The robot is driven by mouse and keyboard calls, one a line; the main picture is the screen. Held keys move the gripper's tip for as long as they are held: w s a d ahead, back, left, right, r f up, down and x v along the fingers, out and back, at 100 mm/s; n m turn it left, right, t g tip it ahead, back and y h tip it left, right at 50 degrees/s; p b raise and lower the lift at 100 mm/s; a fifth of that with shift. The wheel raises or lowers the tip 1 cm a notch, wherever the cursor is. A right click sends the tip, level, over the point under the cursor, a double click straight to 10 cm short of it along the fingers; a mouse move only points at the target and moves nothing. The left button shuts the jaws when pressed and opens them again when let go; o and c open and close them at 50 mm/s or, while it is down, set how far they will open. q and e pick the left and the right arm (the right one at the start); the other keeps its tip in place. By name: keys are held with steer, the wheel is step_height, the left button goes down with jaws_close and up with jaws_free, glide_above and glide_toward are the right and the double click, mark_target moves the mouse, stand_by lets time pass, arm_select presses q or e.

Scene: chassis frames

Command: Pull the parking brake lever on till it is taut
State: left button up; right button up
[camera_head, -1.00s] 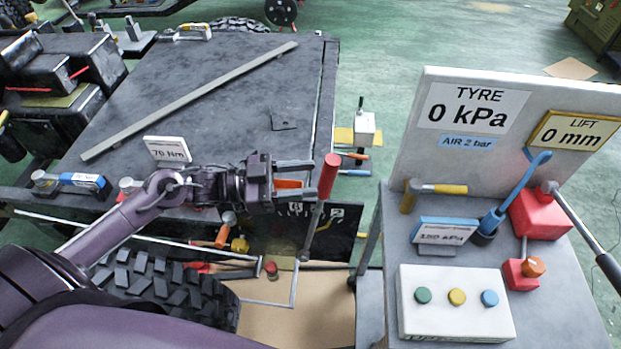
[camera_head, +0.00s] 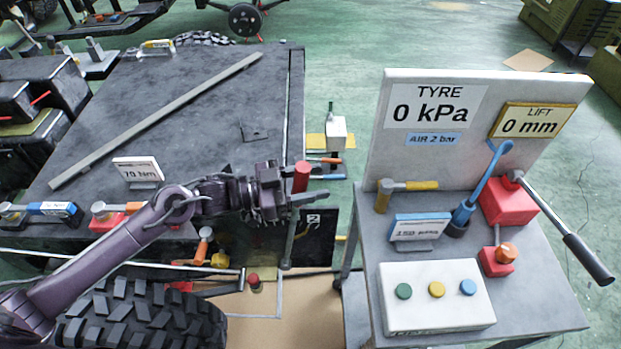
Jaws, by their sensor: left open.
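The parking brake lever (camera_head: 301,175) has a red grip and a grey shaft, and leans slightly from upright beside the workbench's right end. My left gripper (camera_head: 306,196) reaches in from the left and overlaps the lever at the lower end of its red grip. One finger crosses in front of the lever; the other finger is hard to make out. The gripper is open. Whether it touches the lever cannot be told. The lower shaft shows below the gripper. My right gripper is out of view.
A grey cart (camera_head: 540,310) at the right carries a gauge panel (camera_head: 470,165), a button box (camera_head: 436,320) and a red lift pump (camera_head: 507,203). A dark workbench (camera_head: 150,110) lies behind my left arm. A tyre (camera_head: 145,318) sits below it.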

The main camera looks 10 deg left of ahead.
arm_select(q)
jaws_close()
steer(key=shift+s+a, duration=0.1)
steer(key=shift+a, duration=0.3)
steer(key=a, duration=0.2)
steer(key=a+h, duration=0.1)
steer(key=shift+s+a+r+t, duration=0.1)
steer(key=shift+s+r+t, duration=0.15)
steer(key=shift+s+t, duration=0.05)
jaws_free()
